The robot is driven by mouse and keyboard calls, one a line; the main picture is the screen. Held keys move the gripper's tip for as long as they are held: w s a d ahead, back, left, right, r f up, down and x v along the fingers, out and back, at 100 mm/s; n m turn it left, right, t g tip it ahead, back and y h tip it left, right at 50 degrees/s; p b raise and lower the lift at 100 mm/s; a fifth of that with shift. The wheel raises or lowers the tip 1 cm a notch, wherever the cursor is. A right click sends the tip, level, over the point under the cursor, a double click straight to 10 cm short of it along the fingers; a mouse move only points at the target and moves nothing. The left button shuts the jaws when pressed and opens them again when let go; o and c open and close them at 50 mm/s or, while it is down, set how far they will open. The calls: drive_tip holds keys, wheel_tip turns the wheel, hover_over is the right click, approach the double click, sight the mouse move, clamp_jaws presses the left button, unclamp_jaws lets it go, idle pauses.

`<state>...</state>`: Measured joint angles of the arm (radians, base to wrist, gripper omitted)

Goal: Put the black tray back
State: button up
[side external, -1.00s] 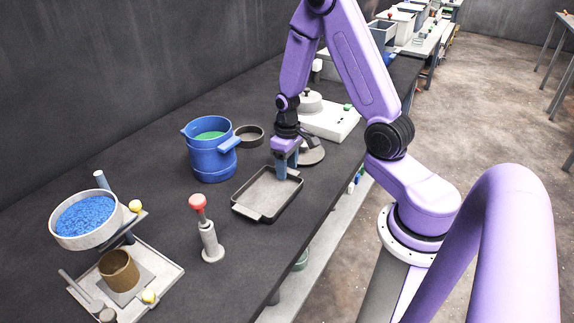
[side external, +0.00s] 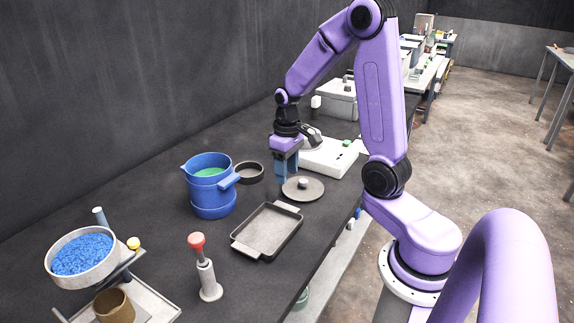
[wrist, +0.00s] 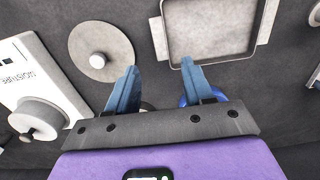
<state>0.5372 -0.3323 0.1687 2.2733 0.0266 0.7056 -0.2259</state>
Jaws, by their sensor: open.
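The black tray (side external: 266,231) lies flat on the dark bench, with a dark rim, a grey empty-looking inside and a pale handle at each end. In the wrist view the tray (wrist: 220,22) is at the top, right of centre, cut off by the frame edge. My gripper (side external: 286,180) is above the bench just beyond the tray's far handle. In the wrist view the fingers of my gripper (wrist: 158,66) are spread with nothing between them. The right finger's tip is near the tray's rim in the picture; the gap in height cannot be told.
A round grey lid (side external: 303,190) with a knob lies beside my gripper, with a white moisture device (side external: 330,157) beyond. A blue bucket (side external: 209,187), a small dark dish (side external: 249,173), a red-knobbed plunger (side external: 207,275) and a sieve of blue grains (side external: 82,254) stand around the tray.

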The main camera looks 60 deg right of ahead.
drive_tip(key=s+a+r+n, duration=0.2)
drive_tip(key=s+a+n, duration=0.1)
drive_tip(key=a, duration=0.3)
drive_tip(key=s+a+r+n, duration=0.2)
drive_tip(key=s+a+n, duration=0.1)
drive_tip(key=a, duration=0.3)
drive_tip(key=s+a+n, duration=0.2)
drive_tip(key=s+n, duration=0.1)
drive_tip(key=s, duration=0.4)
drive_tip(key=s+a+r+n, duration=0.1)
drive_tip(key=s+a+n, duration=0.2)
drive_tip(key=s, duration=0.5)
drive_tip(key=shift+s+a+r+n, duration=0.15)
drive_tip(key=shift+s+r+n, duration=0.05)
drive_tip(key=shift+r+n, duration=0.1)
